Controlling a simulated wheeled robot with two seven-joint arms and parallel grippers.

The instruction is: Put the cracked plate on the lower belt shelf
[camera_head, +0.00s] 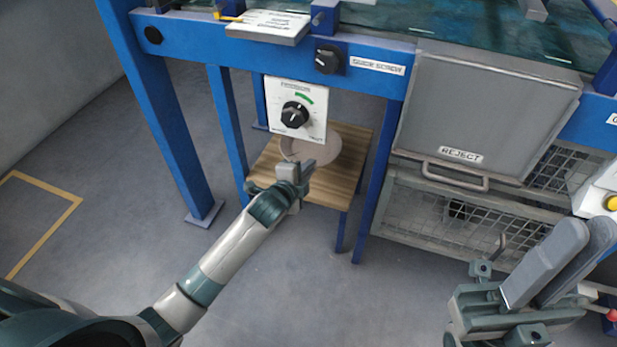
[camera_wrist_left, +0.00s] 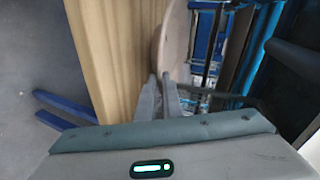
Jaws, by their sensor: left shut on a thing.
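A pale round plate (camera_head: 325,152) is partly behind the dial panel, over the wooden lower shelf (camera_head: 345,192) under the blue frame. My left gripper (camera_head: 306,170) is shut on the plate's near rim. In the left wrist view the plate (camera_wrist_left: 174,40) shows nearly edge-on beyond the left fingertips (camera_wrist_left: 163,80), beside the wooden boards (camera_wrist_left: 110,50). I cannot tell whether the plate touches the shelf. No crack can be made out. My right gripper (camera_head: 590,228) is at the lower right, away from the plate; its fingers lie close together, with no clear view of the gap.
A white panel with a black dial (camera_head: 295,114) hangs over the shelf. Blue legs (camera_head: 228,130) flank it. A grey REJECT bin (camera_head: 480,115) and a wire mesh cage (camera_head: 440,215) stand to the right. The floor at left is clear.

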